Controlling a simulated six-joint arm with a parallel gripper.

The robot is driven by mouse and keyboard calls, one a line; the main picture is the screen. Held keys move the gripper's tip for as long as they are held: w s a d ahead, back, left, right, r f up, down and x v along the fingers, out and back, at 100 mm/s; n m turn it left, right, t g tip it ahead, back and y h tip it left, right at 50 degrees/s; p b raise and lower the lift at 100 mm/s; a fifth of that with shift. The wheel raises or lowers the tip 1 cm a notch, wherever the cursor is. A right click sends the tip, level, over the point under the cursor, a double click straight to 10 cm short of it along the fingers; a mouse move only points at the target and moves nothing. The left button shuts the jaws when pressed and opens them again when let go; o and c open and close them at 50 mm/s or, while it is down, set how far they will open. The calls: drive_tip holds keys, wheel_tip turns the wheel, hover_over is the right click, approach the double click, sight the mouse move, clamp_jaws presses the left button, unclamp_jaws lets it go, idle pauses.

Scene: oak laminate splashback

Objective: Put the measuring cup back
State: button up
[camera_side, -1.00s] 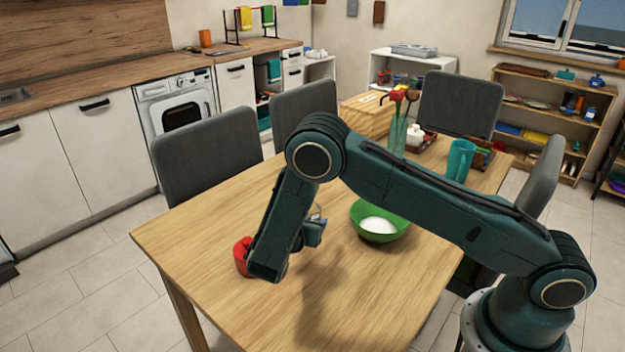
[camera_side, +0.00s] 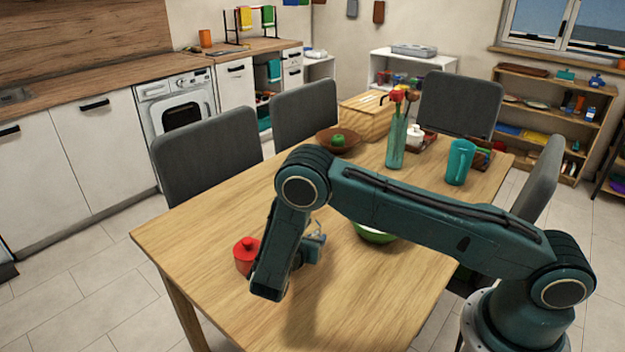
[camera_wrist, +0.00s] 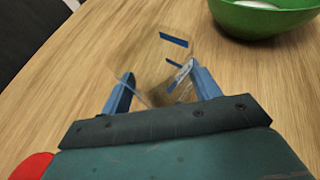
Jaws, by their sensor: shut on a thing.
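The measuring cup (camera_wrist: 160,68) is clear, with blue marks, and sits between the two blue fingers of my gripper (camera_wrist: 165,88) in the wrist view. My gripper is shut on it. In the side view my gripper (camera_side: 314,246) is low over the near part of the table, partly behind my forearm, and the cup is hard to make out there. I cannot tell whether the cup's base touches the table.
A green bowl (camera_wrist: 262,20) with white contents is beyond the cup, to the right. A red lidded pot (camera_side: 246,256) stands just left of my forearm. A glass vase (camera_side: 396,145), teal pitcher (camera_side: 459,162) and brown bowl (camera_side: 325,141) stand farther back. The table's left front is clear.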

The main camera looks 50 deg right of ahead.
drive_tip(key=shift+f, duration=0.1)
drive_tip(key=o, duration=1)
drive_tip(key=shift+o, duration=0.2)
drive_tip(key=v, duration=1.2)
